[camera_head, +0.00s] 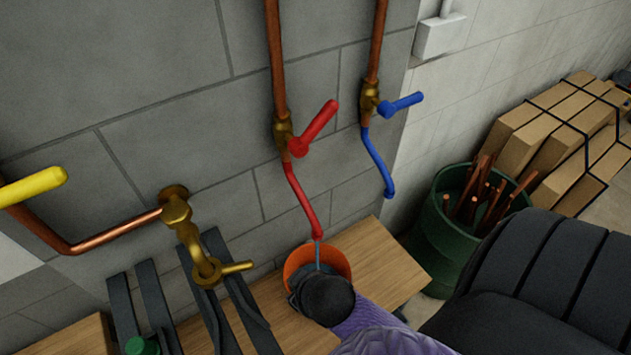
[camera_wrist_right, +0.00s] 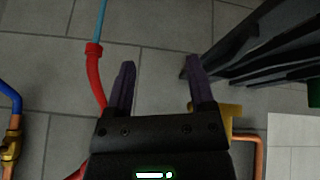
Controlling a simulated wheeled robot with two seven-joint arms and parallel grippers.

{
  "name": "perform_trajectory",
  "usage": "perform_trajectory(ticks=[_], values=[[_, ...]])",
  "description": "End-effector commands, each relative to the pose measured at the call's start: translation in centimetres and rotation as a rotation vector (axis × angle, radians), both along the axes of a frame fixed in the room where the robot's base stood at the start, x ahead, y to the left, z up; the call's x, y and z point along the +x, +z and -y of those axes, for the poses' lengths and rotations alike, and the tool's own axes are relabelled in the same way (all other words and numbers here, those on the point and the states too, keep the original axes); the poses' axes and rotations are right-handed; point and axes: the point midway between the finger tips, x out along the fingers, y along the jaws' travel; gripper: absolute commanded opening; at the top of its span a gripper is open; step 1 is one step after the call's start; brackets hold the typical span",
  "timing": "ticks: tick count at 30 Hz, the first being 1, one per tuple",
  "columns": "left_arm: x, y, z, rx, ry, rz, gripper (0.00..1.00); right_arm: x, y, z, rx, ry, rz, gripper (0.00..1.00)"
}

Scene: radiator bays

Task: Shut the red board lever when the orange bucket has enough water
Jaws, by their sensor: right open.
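The red lever (camera_head: 317,127) sits on a brass valve on a copper pipe and points up to the right in the head view. A thin blue water stream (camera_head: 318,256) falls from the red spout (camera_head: 302,205) into the orange bucket (camera_head: 334,257) on a wooden board. The red spout (camera_wrist_right: 95,78) and stream (camera_wrist_right: 101,25) also show in the right wrist view. My dark right wrist covers the bucket's front, so the water level cannot be read. My right gripper (camera_wrist_right: 158,72) is open and empty, its fingers apart near the spout. My left gripper is not in view.
A blue lever (camera_head: 401,104) stands right of the red one. A yellow lever (camera_head: 34,187) and brass tap (camera_head: 190,235) are at left, above dark slats (camera_head: 160,305). A green bin (camera_head: 437,222) of copper pipes and strapped timber (camera_head: 560,130) stand at right.

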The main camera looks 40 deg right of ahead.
Motion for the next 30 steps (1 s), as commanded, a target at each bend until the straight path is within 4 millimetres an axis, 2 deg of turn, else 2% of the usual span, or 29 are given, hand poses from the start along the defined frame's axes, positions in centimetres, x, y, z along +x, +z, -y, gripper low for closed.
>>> perform_trajectory(ticks=[1,2,3,5,6,8,9,10,12,14,16,17,18,20,21,24,27,30], values=[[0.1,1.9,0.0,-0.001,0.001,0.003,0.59,2.7,5.1,0.4,-0.025,-0.003,0.135,0.70],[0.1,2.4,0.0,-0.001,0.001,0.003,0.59,4.7,7.9,0.7,-0.040,-0.007,0.241,0.70],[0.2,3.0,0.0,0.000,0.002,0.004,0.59,7.4,11.9,0.8,-0.061,0.000,0.408,0.70],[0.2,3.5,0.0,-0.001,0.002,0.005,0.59,11.5,18.5,0.6,-0.086,0.047,0.702,0.70],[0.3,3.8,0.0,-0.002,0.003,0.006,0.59,13.9,23.1,-0.3,-0.095,0.124,0.914,0.70],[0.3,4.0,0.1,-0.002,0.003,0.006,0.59,16.0,29.2,-2.7,-0.102,0.316,1.201,0.70],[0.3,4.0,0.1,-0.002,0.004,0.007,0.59,16.5,31.9,-4.7,-0.104,0.481,1.337,0.70],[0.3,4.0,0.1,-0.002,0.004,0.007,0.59,16.7,33.3,-6.1,-0.107,0.620,1.407,0.70],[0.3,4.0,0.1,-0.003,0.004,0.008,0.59,16.5,34.4,-8.8,-0.130,0.974,1.459,0.70],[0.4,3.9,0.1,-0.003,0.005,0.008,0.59,16.5,33.3,-9.7,-0.165,1.274,1.369,0.70],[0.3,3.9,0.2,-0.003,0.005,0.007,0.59,17.0,30.8,-8.3,-0.231,1.557,1.117,0.70],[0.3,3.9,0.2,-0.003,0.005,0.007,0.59,17.2,29.6,-6.7,-0.263,1.643,0.970,0.70],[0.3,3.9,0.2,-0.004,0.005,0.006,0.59,17.7,28.3,-3.9,-0.306,1.710,0.754,0.70],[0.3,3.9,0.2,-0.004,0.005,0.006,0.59,17.9,27.2,1.2,-0.360,1.721,0.429,0.70],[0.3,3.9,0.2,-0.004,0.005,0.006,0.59,17.7,27.1,4.8,-0.386,1.682,0.233,0.70],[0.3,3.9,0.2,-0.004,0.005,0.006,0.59,16.4,28.1,12.0,-0.412,1.517,-0.130,0.70],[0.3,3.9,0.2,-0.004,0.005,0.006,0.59,15.0,29.1,15.8,-0.410,1.387,-0.313,0.70],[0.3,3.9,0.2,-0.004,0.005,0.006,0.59,14.5,28.8,16.8,-0.405,1.345,-0.369,0.70]])
